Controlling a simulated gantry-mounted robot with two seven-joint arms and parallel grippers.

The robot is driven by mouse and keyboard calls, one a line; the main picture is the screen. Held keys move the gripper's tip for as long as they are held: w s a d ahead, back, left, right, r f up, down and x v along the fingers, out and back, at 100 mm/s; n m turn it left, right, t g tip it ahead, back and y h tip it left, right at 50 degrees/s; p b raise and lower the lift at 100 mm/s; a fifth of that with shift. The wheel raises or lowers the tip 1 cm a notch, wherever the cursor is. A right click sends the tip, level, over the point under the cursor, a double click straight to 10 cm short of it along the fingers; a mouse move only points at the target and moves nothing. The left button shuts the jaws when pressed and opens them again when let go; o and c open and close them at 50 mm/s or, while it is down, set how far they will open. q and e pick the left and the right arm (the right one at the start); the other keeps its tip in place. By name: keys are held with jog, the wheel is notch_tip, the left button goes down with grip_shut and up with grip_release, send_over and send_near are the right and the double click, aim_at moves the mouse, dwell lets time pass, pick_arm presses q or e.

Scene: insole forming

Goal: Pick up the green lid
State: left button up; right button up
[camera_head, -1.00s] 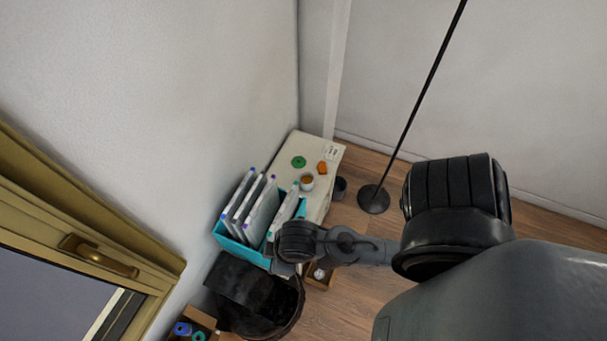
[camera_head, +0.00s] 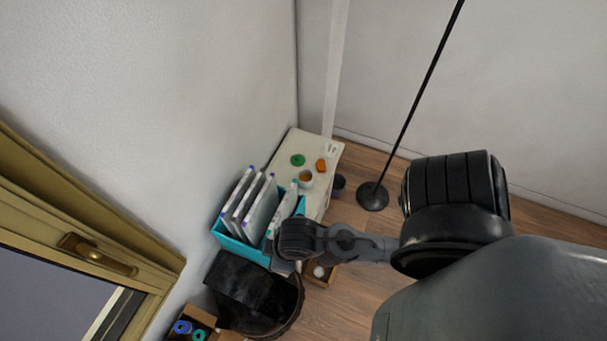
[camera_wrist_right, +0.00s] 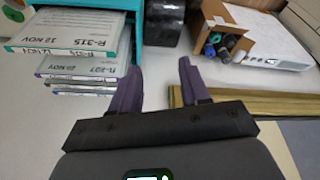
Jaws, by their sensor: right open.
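The green lid (camera_head: 298,160), a small round disc with a darker middle, lies on top of the white cabinet (camera_head: 280,179) in the head view. My right arm comes in from the right in the head view, and its end is by the teal rack, nearer than the lid and apart from it; its fingers are hidden there. In the right wrist view my right gripper (camera_wrist_right: 158,85) has its two purple fingers apart with nothing between them. My left gripper is not in view.
An orange piece (camera_head: 321,165) and a small cup (camera_head: 305,180) lie near the lid. A black bin (camera_head: 245,295), a cardboard box (camera_wrist_right: 232,28) of bottles and a lamp pole (camera_head: 420,95) stand around.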

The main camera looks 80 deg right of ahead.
jog(key=shift+o, duration=0.3)
jog(key=o, duration=1)
jog(key=shift+c, duration=0.2)
